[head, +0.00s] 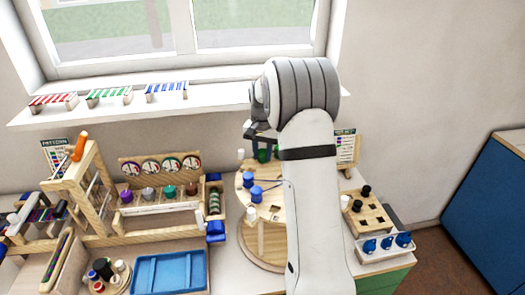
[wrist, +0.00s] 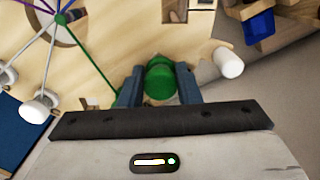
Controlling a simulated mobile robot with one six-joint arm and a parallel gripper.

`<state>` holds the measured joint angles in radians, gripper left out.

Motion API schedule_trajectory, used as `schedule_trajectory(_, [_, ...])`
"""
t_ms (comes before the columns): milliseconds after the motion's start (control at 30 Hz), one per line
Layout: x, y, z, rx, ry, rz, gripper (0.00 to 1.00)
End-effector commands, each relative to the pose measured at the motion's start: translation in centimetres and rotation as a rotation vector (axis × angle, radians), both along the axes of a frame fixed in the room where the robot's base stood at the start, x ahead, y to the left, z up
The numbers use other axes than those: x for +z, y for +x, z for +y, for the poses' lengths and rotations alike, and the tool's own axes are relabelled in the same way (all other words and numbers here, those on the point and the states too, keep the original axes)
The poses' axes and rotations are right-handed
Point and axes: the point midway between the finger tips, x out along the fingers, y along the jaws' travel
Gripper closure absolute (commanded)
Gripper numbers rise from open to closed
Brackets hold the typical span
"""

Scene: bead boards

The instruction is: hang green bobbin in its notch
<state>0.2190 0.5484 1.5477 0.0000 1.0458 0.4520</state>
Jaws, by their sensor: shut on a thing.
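The green bobbin (wrist: 158,82) is between the two fingers of my gripper (wrist: 160,88) in the wrist view. The fingers are shut on it. In the head view a bit of its green (head: 262,155) shows below my gripper (head: 262,140), beside my arm. A green thread runs up and left from near the bobbin in the wrist view. The round wooden board (head: 268,212) lies under the gripper, partly hidden by my arm. I cannot make out which notch belongs to the green bobbin, or whether the bobbin touches the board.
A white bobbin (wrist: 229,63) stands close right of the gripper, another (wrist: 36,110) at left. A wooden rack (head: 160,195) is left of the board, a peg block (head: 366,214) right. The windowsill (head: 200,103) runs behind.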

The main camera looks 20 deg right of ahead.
Motion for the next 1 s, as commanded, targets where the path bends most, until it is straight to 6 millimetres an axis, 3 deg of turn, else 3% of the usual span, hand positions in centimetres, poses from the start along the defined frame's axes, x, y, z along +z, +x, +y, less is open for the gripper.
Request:
schedule_trajectory(267, [-0.3, 0.0, 0.1, 0.001, -0.001, -0.001, 0.93])
schedule_trajectory(300, [-0.4, 0.0, 0.1, 0.001, -0.001, -0.001, 0.69])
schedule_trajectory(567, [-0.3, 0.0, 0.1, 0.002, 0.0, 0.0, 0.48])
schedule_trajectory(833, [0.0, 0.0, 0.1, 0.002, -0.001, -0.001, 0.48])
schedule_trajectory(1000, [1.7, 0.1, 0.1, 0.003, -0.001, -0.004, 0.48])
